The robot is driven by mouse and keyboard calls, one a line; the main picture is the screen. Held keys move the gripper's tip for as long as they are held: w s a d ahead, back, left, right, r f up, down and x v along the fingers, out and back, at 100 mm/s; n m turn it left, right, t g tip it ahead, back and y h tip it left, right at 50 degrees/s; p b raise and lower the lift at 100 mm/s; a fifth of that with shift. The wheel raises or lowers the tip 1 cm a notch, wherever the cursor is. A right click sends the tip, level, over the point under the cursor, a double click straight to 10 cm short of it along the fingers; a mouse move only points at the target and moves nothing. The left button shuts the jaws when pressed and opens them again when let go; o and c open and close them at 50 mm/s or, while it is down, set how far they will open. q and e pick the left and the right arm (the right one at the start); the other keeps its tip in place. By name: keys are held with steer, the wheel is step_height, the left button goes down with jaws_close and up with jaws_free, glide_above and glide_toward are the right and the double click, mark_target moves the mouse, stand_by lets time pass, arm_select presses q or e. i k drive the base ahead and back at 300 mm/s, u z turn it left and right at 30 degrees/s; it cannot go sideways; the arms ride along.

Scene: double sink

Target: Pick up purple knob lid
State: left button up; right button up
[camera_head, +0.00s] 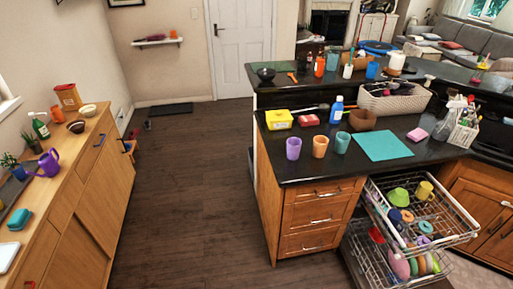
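No clear purple knob lid can be made out at this distance. Neither of my grippers is in view.
A black counter (300,172) holds a purple cup (293,148), an orange cup (320,147), a teal mat (382,146) and a basket (396,99). A wooden sideboard (85,205) with a purple watering can (48,163) stands at left. The floor (195,190) between is clear.

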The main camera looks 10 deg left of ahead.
mark_target(425, 239)
steer(key=z, duration=2.75)
steer(key=i, duration=0.7)
